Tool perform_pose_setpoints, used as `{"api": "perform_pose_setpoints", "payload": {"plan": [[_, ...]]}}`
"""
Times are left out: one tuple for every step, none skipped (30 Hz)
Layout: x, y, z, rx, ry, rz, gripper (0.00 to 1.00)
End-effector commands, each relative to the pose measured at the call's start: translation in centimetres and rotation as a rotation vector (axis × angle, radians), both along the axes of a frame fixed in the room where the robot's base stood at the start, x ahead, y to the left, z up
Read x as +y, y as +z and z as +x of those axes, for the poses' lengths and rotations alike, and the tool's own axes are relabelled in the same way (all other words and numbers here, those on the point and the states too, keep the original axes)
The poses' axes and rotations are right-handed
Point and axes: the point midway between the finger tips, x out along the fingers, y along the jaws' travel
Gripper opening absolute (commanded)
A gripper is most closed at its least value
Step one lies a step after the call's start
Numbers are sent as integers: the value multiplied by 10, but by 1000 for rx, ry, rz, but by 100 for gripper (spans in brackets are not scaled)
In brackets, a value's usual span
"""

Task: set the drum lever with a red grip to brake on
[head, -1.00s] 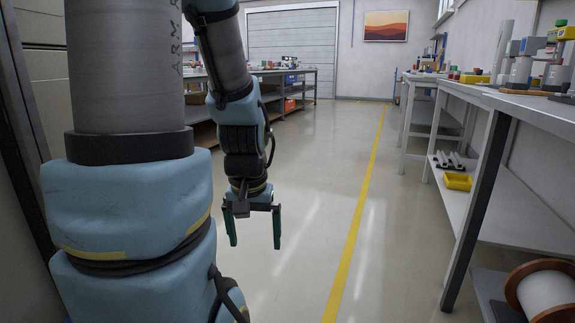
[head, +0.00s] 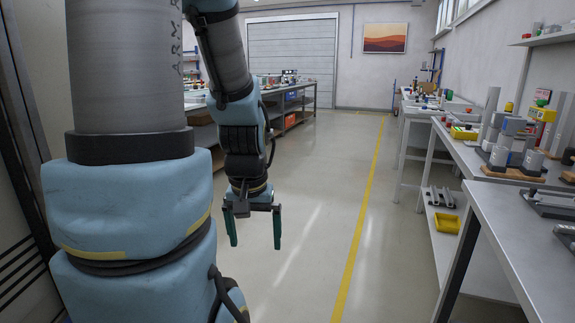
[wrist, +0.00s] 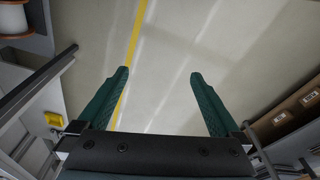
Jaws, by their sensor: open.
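My gripper (head: 254,228) hangs over open floor in the head view, its two green fingers apart and nothing between them. In the wrist view my gripper (wrist: 160,85) is also open, with bare floor and a yellow line beyond the fingers. I cannot make out a drum lever with a red grip in any view. Several devices stand on the benches at the right, too small to tell apart.
A grey bench (head: 520,225) runs close along the right, with a yellow bin (head: 446,222) on a lower shelf. Another bench (head: 295,95) stands at the back left. The floor aisle along the yellow line (head: 362,220) is clear. A white spool (wrist: 14,18) shows in the wrist view.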

Motion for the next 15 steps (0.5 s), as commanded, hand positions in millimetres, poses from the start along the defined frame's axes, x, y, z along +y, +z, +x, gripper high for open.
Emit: {"api": "perform_pose_setpoints", "payload": {"plan": [[0, 29, 0, 0, 0, 0, 100], [0, 35, 0, 0, 0, 0, 100], [0, 42, 0, 0, 0, 0, 100], [0, 47, 0, 0, 0, 0, 100], [0, 50, 0, 0, 0, 0, 100], [0, 54, 0, 0, 0, 0, 100], [0, 56, 0, 0, 0, 0, 100], [0, 58, 0, 0, 0, 0, 100], [0, 59, 0, 0, 0, 0, 100], [0, 59, 0, 0, 0, 0, 100], [0, 59, 0, 0, 0, 0, 100], [0, 59, 0, 0, 0, 0, 100], [0, 59, 0, 0, 0, 0, 100], [0, 58, 0, 0, 0, 0, 100], [0, 58, 0, 0, 0, 0, 100]]}}
